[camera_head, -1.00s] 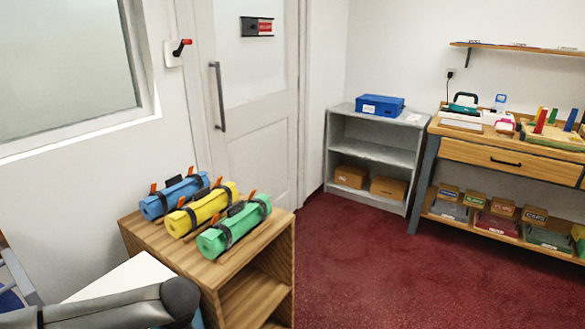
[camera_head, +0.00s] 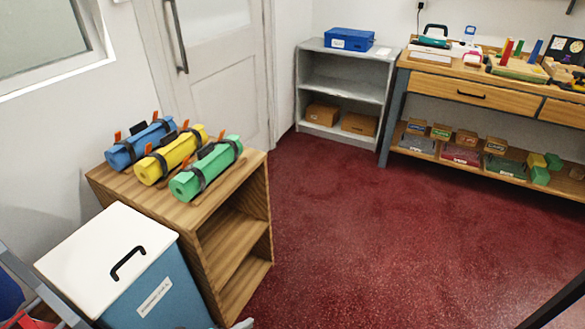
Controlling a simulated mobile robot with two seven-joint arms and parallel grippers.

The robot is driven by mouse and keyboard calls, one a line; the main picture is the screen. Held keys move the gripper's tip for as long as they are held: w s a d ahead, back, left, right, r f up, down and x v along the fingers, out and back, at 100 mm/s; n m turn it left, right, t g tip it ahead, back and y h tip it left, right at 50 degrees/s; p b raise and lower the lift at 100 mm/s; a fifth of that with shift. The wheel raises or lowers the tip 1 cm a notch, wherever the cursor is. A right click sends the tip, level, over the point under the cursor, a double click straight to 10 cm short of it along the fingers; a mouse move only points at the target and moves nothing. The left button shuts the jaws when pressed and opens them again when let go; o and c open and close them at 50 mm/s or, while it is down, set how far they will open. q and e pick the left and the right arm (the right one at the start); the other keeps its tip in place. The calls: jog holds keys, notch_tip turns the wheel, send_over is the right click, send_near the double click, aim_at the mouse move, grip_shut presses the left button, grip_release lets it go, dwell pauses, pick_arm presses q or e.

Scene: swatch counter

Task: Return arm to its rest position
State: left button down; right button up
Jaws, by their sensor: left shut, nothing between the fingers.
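Only a small pale sliver of my left gripper (camera_head: 240,324) shows at the bottom edge of the head view, in front of the wooden shelf unit's foot. It is shut and empty; most of it is cut off by the frame. My right gripper is out of view.
A blue bin with a white lid (camera_head: 112,248) stands beside the wooden shelf unit (camera_head: 228,185), which holds blue, yellow and green rolls (camera_head: 205,168). A grey shelf (camera_head: 340,85) and a workbench (camera_head: 470,90) stand behind. The red floor (camera_head: 370,230) between is clear.

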pick_arm(q)
jog(key=s+a+f+n+g+y, duration=0.1)
jog(key=s+a+f+n+y, duration=0.35)
jog(key=s+f+n, duration=0.4)
jog(key=s+f+n+g, duration=0.2)
jog(key=s+n, duration=0.2)
jog(key=s, duration=0.4)
jog(key=s+a+f+n+g+y, duration=0.1)
jog(key=s+f+n+g, duration=0.1)
jog(key=s, duration=0.7)
jog(key=s+a+f+n+g+y, duration=0.1)
jog(key=s+f+n+g, duration=0.1)
jog(key=s+n, duration=0.4)
jog(key=s+f, duration=0.1)
jog(key=s, duration=0.1)
jog(key=shift+s+a+f+g, duration=0.2)
jog(key=shift+s+f+g, duration=0.15)
jog(key=shift+g, duration=0.05)
